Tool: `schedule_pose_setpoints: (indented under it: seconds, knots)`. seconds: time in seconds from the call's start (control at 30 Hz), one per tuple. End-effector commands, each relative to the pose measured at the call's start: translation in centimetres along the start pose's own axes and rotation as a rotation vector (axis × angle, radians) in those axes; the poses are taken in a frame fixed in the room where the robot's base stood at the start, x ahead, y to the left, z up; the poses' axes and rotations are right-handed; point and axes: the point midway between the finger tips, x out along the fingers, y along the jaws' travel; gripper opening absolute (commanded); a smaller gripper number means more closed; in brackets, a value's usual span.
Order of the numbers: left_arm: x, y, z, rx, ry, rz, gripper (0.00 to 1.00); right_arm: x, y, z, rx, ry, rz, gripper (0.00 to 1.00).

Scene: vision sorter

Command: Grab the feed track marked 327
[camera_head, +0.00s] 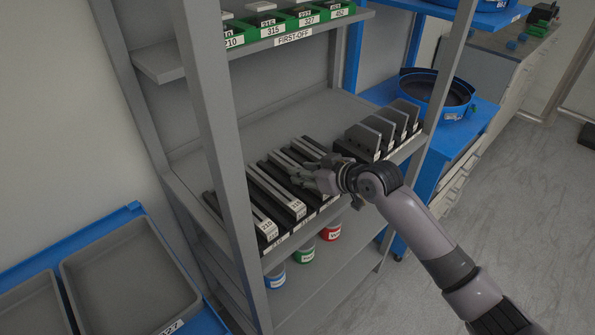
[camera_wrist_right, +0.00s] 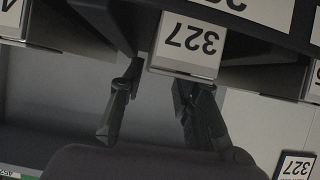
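The feed track marked 327 (camera_wrist_right: 187,45) shows its white end label upside down at the top of the right wrist view. In the head view it is in the row of long dark tracks on the middle shelf, and its front end is hidden behind my right gripper (camera_head: 312,178). My right gripper's two dark fingers (camera_wrist_right: 158,100) are apart in the wrist view, just in front of the label, with nothing seen between them. Whether they touch the track cannot be told. My left gripper is not in view.
Tracks marked 210 (camera_head: 266,228) and 315 (camera_head: 297,208) lie to the left on the shelf. Grey upright pieces (camera_head: 372,135) stand to the right. A shelf post (camera_head: 218,140) rises in front. Green bins (camera_head: 285,25) sit above, coloured cans (camera_head: 304,252) below.

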Motion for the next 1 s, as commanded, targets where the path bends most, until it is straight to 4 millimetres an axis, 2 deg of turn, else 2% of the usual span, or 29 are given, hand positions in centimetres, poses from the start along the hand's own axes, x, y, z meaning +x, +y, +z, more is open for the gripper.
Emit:
schedule_pose_setpoints:
  seconds: [0.13, 0.37, 0.83, 1.0]
  knots:
    - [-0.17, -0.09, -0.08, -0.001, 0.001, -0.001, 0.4, 1.38, -0.04, -0.06, -0.001, 0.0, 0.0, 0.3]
    - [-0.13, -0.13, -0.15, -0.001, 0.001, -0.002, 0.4, 1.57, -0.03, -0.02, -0.002, 0.002, 0.001, 0.3]
    - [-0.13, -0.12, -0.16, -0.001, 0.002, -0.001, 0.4, 1.54, -0.02, 0.01, -0.001, 0.001, 0.001, 0.0]
    - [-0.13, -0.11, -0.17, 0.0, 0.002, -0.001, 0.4, 1.54, -0.02, 0.03, 0.0, 0.0, 0.001, 0.0]
